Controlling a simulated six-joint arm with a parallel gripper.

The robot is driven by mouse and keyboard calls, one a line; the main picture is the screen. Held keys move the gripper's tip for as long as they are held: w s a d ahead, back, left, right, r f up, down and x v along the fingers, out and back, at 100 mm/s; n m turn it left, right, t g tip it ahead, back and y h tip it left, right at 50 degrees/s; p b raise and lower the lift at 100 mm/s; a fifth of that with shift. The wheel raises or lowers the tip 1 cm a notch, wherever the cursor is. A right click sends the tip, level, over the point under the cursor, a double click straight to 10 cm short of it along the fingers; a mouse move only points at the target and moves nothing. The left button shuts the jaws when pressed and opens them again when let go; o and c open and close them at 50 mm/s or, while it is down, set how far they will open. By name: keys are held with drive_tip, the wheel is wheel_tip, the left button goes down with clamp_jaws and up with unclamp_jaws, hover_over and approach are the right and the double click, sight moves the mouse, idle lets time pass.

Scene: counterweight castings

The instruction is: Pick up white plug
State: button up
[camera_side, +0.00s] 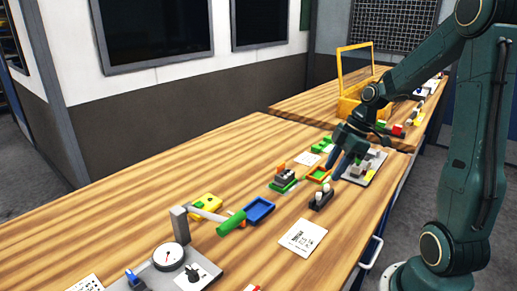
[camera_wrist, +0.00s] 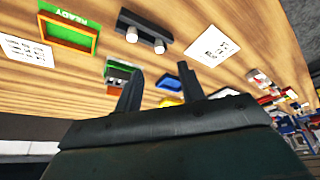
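A dark holder block (camera_side: 321,203) stands on the table near the middle of the side view, with small white plugs (camera_side: 326,187) on it. In the wrist view the dark block (camera_wrist: 146,40) is near the top, with two whitish round plugs (camera_wrist: 132,34) showing. My gripper (camera_side: 346,167) is above the table, behind and to the right of the block in the side view. In the wrist view the fingers of my gripper (camera_wrist: 161,92) are spread apart with nothing between them. The fingers do not touch the plugs.
A green-and-orange tray (camera_side: 319,173) lies close behind the block. A grey plate with castings (camera_side: 362,169) lies beside my gripper. A printed card (camera_side: 303,237) and a blue tray (camera_side: 258,210) lie nearer. A dial fixture (camera_side: 168,257) stands at front left. Bare wood surrounds the card.

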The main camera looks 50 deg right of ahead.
sight(319, 193)
drive_tip(key=shift+x, duration=1.5)
drive_tip(key=shift+f, duration=0.1)
drive_tip(key=shift+x, duration=2.55)
clamp_jaws()
